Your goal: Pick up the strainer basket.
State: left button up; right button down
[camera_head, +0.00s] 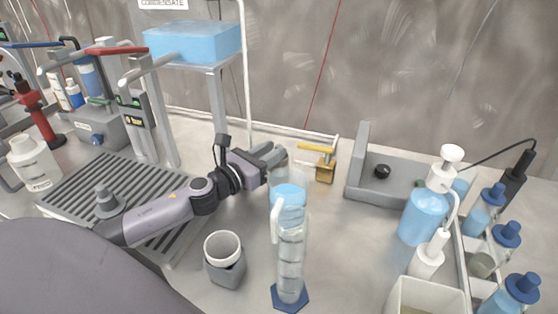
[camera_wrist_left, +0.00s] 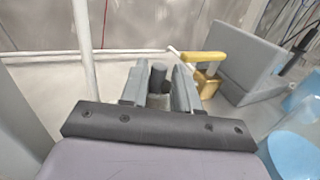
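My left gripper (camera_head: 274,158) reaches over the bench from the left. In the left wrist view its two fingers (camera_wrist_left: 160,88) stand apart on either side of a small grey cylinder with a mesh-like lower part, which looks like the strainer basket (camera_wrist_left: 158,76). A narrow gap seems to show beside the cylinder's top; contact lower down cannot be made out. In the head view the basket is mostly hidden by the fingers. My right gripper is not in view.
A brass valve (camera_head: 325,168) stands just right of the gripper. A tall clear cylinder with a blue base (camera_head: 290,297) and a grey cup (camera_head: 225,266) stand in front. A grey L-shaped block (camera_head: 390,185), blue bottle (camera_head: 424,215) and capped bottles (camera_head: 485,210) are to the right.

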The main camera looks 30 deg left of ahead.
aim_at(279, 146)
pick_arm(q)
jog(key=shift+w+d, duration=0.15)
jog(key=shift+w, duration=0.65)
jog(key=shift+w+d, duration=0.1)
jog(key=shift+w, duration=0.7)
grip_shut()
jog(key=shift+r, duration=0.15)
